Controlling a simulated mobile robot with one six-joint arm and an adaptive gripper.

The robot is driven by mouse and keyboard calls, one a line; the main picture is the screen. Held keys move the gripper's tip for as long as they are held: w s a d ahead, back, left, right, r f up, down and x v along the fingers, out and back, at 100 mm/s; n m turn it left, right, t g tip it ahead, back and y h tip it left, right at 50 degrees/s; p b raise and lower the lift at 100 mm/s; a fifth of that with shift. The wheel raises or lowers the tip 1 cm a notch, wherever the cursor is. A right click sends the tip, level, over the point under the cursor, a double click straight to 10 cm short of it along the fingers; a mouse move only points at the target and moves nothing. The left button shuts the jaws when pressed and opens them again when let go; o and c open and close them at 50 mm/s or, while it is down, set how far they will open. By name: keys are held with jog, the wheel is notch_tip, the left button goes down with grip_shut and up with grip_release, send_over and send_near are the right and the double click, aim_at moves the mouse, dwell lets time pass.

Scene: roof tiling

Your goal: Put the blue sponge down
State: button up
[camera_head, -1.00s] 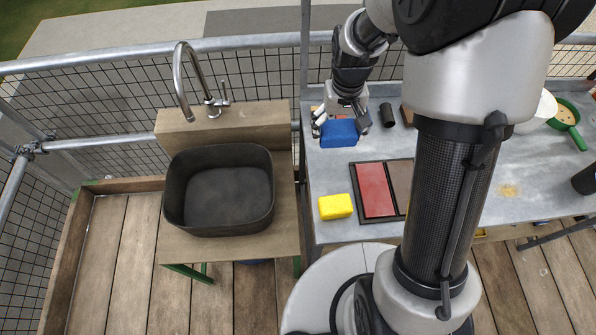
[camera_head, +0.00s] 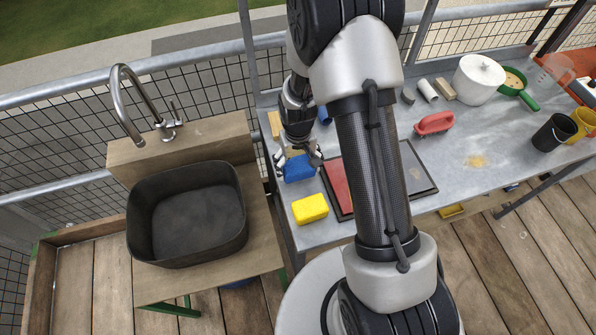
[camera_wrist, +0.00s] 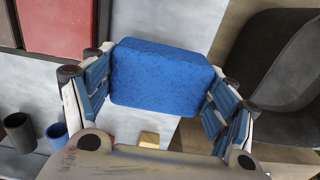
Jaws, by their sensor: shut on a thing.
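The blue sponge (camera_head: 299,168) is between the fingers of my gripper (camera_head: 296,157), over the left end of the grey metal table (camera_head: 470,135). In the wrist view the blue sponge (camera_wrist: 160,76) spans the gap between the blue-padded fingers of my gripper (camera_wrist: 160,92). My gripper is shut on it. I cannot tell whether the sponge touches the table. A yellow sponge (camera_head: 310,209) lies just in front of it, near the table's front edge.
A dark sink basin (camera_head: 187,213) stands left of the table. A framed tray with a red panel (camera_head: 337,186) lies right of the sponges.

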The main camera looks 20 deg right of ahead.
aim_at(298, 172)
jog(key=shift+f+b, duration=0.3)
jog(key=shift+f, duration=1.15)
jog(key=shift+f, duration=0.1)
jog(key=o, duration=1.4)
notch_tip(298, 172, up, 12)
jog(key=p, duration=0.3)
jog(key=s+r+t, duration=0.2)
jog(key=s+r, duration=0.4)
jog(key=r, duration=0.5)
jog(key=s+r+t, duration=0.1)
jog(key=s+r, duration=0.5)
jog(key=r, duration=0.6)
jog(key=s+r+t, duration=0.1)
jog(key=s+r, duration=0.2)
jog(key=s, duration=0.6)
jog(key=shift+s+t, duration=0.15)
jog(key=shift+t, duration=0.15)
